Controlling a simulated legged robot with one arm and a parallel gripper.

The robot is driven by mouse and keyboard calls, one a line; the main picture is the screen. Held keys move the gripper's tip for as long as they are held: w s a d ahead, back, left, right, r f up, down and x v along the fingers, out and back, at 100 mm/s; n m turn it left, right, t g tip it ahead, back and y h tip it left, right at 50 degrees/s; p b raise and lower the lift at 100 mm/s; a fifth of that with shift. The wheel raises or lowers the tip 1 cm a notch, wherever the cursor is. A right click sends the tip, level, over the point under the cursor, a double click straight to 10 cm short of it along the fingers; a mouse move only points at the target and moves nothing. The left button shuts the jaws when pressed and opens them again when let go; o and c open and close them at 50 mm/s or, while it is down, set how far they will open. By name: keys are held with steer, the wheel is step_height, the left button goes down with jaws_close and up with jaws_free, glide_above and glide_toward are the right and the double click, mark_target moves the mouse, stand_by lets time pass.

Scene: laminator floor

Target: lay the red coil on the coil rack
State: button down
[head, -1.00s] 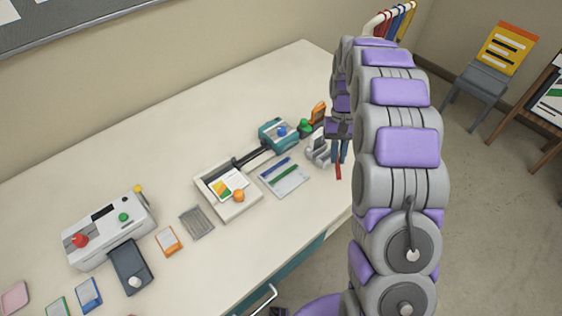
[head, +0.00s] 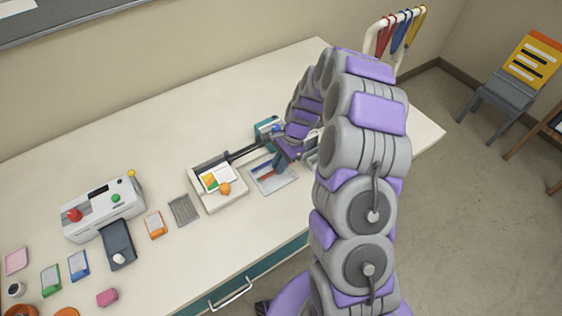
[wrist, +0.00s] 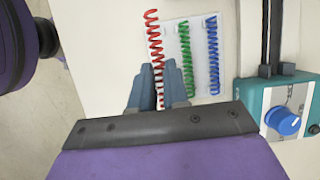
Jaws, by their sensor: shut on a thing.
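My gripper (head: 281,165) is shut on the red coil (wrist: 153,38), whose upper part sticks out beyond the fingers in the wrist view. The coil rack (wrist: 198,55) is a pale flat tray on the table with a green coil (wrist: 186,60) and a blue coil (wrist: 213,55) lying side by side on it. The red coil shows along the rack's left edge in the wrist view, roughly parallel to the other two. Whether it touches the rack is unclear. In the head view my gripper is over the rack (head: 282,183) and hides part of it.
A teal device with a blue knob (wrist: 284,121) stands right of the rack in the wrist view. A cream trimmer tray (head: 217,203) is left of the rack in the head view. A hanging rail (head: 378,38) stands behind. Bare table lies in front.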

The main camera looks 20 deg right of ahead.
mark_target(278, 183)
steer(key=shift+a+f, duration=0.15)
steer(key=shift+f, duration=0.15)
steer(key=shift+d+f+b, duration=0.65)
steer(key=shift+f+b, duration=0.05)
steer(key=shift+d+f+b, duration=0.15)
steer(key=shift+f+b, duration=0.3)
steer(key=shift+f, duration=0.2)
steer(key=shift+b+x, duration=0.3)
steer(key=shift+x, duration=0.95)
steer(key=shift+w+f, duration=0.15)
steer(key=shift+f, duration=0.25)
steer(key=shift+d+f, duration=0.15)
steer(key=shift+d, duration=0.15)
steer(key=shift+a, duration=0.3)
